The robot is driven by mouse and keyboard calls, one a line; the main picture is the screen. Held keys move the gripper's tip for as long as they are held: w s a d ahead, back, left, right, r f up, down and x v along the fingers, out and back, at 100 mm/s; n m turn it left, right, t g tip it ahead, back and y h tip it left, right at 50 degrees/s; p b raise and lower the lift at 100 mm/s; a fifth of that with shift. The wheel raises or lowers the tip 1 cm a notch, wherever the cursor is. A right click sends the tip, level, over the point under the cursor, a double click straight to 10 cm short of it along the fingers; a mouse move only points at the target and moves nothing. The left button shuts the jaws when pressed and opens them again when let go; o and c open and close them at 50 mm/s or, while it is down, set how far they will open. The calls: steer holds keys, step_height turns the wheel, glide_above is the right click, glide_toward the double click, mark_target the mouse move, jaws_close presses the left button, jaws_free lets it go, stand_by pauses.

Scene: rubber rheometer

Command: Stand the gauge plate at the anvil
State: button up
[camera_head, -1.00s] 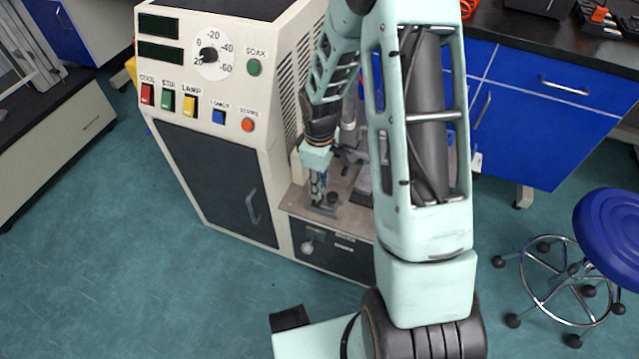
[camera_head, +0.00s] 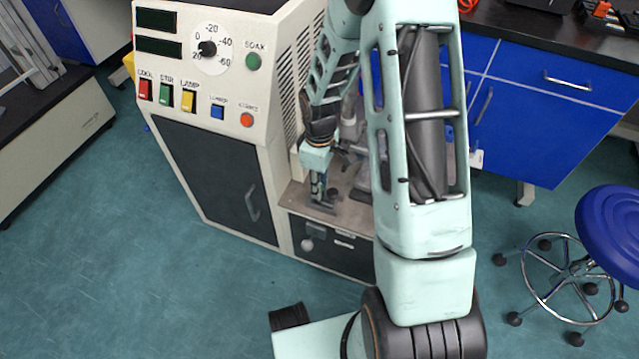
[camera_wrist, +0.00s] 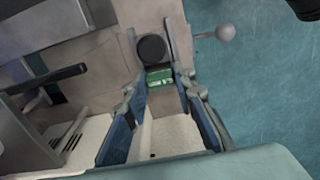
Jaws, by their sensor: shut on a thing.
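My gripper (camera_wrist: 164,76) points down over the bench of the rheometer, and it also shows in the head view (camera_head: 318,190). Its blue-padded fingers are shut on a small green piece at the fingertips, which I take to be the gauge plate (camera_wrist: 159,77). Only its top edge shows clearly. Just beyond it is a black round-topped part (camera_wrist: 151,49) between grey upright strips. It may belong to the anvil, but I cannot tell. I cannot tell whether the plate touches the bench. In the head view the plate is too small to make out.
The rheometer cabinet (camera_head: 215,175) with buttons and dial stands left of my gripper. A ball-ended lever (camera_wrist: 225,32) sticks out at the bench front. A dark bar (camera_wrist: 50,77) lies to the left in the wrist view. A blue stool (camera_head: 610,225) stands right on open floor.

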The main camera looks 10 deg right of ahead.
steer(key=shift+f, duration=0.15)
steer(key=o, duration=1)
step_height(320, 180, up, 12)
steer(key=shift+r, duration=0.1)
